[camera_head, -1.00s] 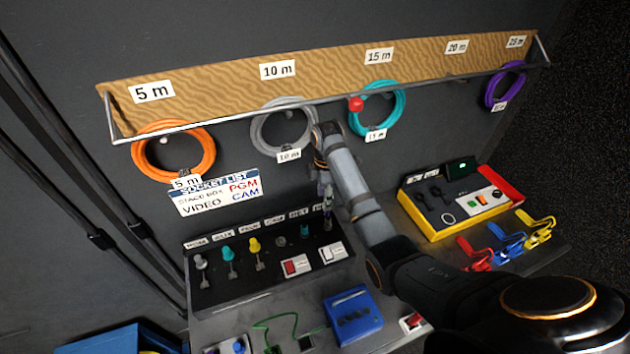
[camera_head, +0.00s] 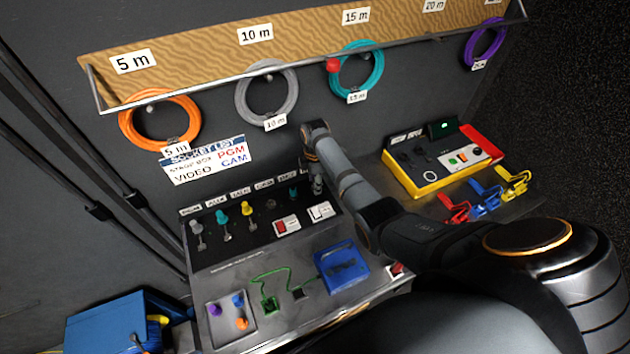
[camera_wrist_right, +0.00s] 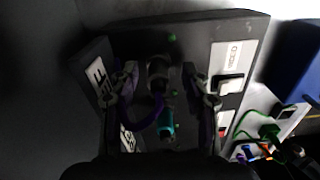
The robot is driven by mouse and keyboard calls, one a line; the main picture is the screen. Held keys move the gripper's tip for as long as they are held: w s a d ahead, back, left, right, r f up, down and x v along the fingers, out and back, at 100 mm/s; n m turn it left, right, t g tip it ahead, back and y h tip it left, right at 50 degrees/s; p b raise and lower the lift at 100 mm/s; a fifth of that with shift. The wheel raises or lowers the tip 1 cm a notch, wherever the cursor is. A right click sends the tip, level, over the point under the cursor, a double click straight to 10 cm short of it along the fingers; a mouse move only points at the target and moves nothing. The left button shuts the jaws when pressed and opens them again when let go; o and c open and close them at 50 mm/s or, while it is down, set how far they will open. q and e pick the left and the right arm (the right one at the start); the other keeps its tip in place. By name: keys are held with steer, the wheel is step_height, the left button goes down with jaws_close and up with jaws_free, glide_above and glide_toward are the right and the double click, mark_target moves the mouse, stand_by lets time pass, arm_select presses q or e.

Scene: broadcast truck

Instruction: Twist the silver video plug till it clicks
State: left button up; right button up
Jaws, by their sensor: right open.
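A dark grey, metallic-looking plug (camera_wrist_right: 158,72) stands in the sloped black socket panel in the right wrist view. I take it for the silver video plug. My right gripper (camera_wrist_right: 159,68) is open, with one finger on each side of this plug; whether they touch it I cannot tell. A teal plug (camera_wrist_right: 166,127) sits just below it in that view. In the head view my right gripper (camera_head: 317,183) is at the right end of the panel's plug row and largely hides the plug there. My left gripper is not in view.
The panel (camera_head: 225,256) also holds a silver-grey plug (camera_head: 197,230), a teal one (camera_head: 222,218) and a yellow one (camera_head: 247,211) at the left. A blue box (camera_head: 341,262) stands in front. A yellow-framed unit (camera_head: 440,165) is at right. Coiled cables hang behind.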

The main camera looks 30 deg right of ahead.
steer(key=shift+w, duration=0.1)
steer(key=shift+c, duration=2)
steer(key=c, duration=0.5)
jaws_close()
steer(key=shift+o, duration=1.1)
jaws_free()
jaws_close()
steer(key=shift+m+p, duration=0.4)
steer(key=shift+m, duration=0.2)
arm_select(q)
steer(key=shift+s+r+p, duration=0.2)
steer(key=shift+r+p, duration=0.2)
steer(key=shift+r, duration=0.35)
arm_select(e)
steer(key=shift+m, duration=1.1)
